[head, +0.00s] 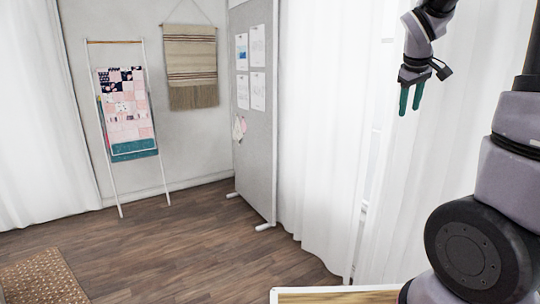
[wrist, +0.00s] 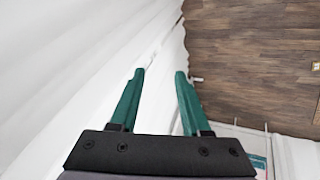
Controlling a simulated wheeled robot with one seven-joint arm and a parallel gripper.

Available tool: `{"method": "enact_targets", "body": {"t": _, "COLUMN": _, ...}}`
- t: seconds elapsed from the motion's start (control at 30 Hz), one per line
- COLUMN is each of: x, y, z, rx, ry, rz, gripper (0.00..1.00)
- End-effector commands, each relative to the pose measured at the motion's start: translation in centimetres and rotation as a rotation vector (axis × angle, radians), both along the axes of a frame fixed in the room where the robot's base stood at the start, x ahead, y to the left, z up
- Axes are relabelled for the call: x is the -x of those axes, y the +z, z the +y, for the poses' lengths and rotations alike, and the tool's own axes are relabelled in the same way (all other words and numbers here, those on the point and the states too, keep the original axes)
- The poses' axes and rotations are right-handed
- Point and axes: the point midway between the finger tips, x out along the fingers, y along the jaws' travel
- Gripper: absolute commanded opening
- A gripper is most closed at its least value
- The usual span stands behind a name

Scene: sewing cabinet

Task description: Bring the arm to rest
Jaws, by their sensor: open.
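My gripper (head: 410,101) hangs at the upper right of the head view, with its green fingers pointing down. The fingers are apart and nothing is between them. In the wrist view my gripper (wrist: 160,73) is open and empty, with white curtain and wood floor beyond it. My arm is raised in front of the white curtain (head: 320,130), and I see no contact with it. Part of the arm is outside the head view at the top.
A board (head: 256,150) with pinned papers stands left of the curtain. A ladder rack (head: 105,165) with a patchwork quilt (head: 125,105) leans by the wall near a woven hanging (head: 192,62). A rug (head: 42,280) lies at lower left. A wooden tabletop (head: 335,297) shows at the bottom. The floor (head: 190,240) is clear.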

Motion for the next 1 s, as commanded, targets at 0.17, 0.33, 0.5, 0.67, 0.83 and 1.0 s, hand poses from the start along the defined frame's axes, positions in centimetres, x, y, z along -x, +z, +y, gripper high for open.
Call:
{"method": "enact_targets", "body": {"t": 0.17, "x": 7.2, "y": 2.7, "z": 4.9, "rx": -0.283, "ry": -0.164, "rz": -0.091, "gripper": 0.47}}
{"method": "enact_targets", "body": {"t": 0.33, "x": 13.9, "y": 4.3, "z": 9.7, "rx": -0.502, "ry": -0.3, "rz": -0.148, "gripper": 0.47}}
{"method": "enact_targets", "body": {"t": 0.5, "x": 18.9, "y": 4.5, "z": 13.4, "rx": -0.644, "ry": -0.403, "rz": -0.178, "gripper": 0.47}}
{"method": "enact_targets", "body": {"t": 0.67, "x": 21.1, "y": 4.2, "z": 15.1, "rx": -0.703, "ry": -0.453, "rz": -0.188, "gripper": 0.47}}
{"method": "enact_targets", "body": {"t": 0.83, "x": 21.6, "y": 4.1, "z": 15.5, "rx": -0.715, "ry": -0.466, "rz": -0.188, "gripper": 0.47}}
{"method": "enact_targets", "body": {"t": 1.0, "x": 21.5, "y": 4.1, "z": 15.4, "rx": -0.714, "ry": -0.464, "rz": -0.189, "gripper": 0.47}}
